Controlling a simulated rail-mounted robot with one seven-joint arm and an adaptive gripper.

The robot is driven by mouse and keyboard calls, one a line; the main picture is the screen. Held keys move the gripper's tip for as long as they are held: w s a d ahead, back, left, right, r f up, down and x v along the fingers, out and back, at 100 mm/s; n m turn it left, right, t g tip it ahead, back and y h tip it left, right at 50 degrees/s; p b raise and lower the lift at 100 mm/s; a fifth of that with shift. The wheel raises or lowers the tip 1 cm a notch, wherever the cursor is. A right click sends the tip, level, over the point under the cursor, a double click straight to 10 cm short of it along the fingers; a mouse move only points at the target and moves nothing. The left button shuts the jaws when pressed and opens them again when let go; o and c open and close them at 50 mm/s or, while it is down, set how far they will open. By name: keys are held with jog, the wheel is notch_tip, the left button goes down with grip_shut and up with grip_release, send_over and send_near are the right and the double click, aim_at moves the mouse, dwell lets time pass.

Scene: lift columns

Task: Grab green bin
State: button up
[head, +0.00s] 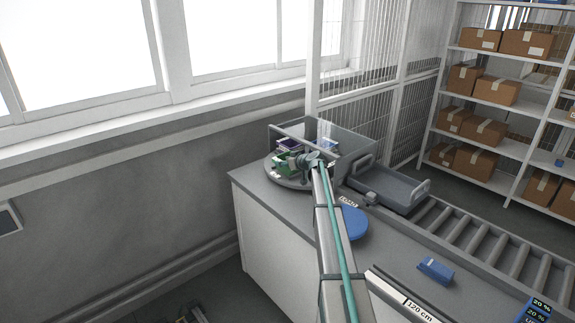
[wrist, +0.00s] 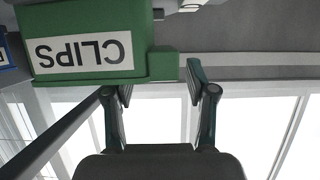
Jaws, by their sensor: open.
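The green bin (wrist: 95,60) fills the upper left of the wrist view, with an upside-down white label reading CLIPS. In the head view the green bin (head: 283,165) stands on a round grey turntable (head: 289,182) at the counter's far end, partly hidden by my gripper (head: 306,161). In the wrist view my gripper (wrist: 160,84) is open, with its fingers pointing toward the bin. A narrow green end part of the bin shows between the fingertips; the label lies left of them. I cannot tell whether either finger touches it.
Clear panels (head: 345,136) stand behind the turntable, with other bins near them. A blue disc (head: 353,223) and a blue box (head: 435,269) lie on the counter. A grey tray (head: 388,187) sits at the end of the roller conveyor (head: 475,235).

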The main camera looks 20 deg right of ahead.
aim_at(278, 160)
jog(key=p+x, duration=0.2)
jog(key=x, duration=0.1)
jog(key=shift+w+a+r, duration=0.15)
jog(key=shift+w+r, duration=0.05)
jog(key=shift+w, duration=0.2)
jog(key=shift+w+a+f, duration=0.15)
jog(key=shift+w+f, duration=0.15)
jog(key=shift+f, duration=0.05)
grip_shut()
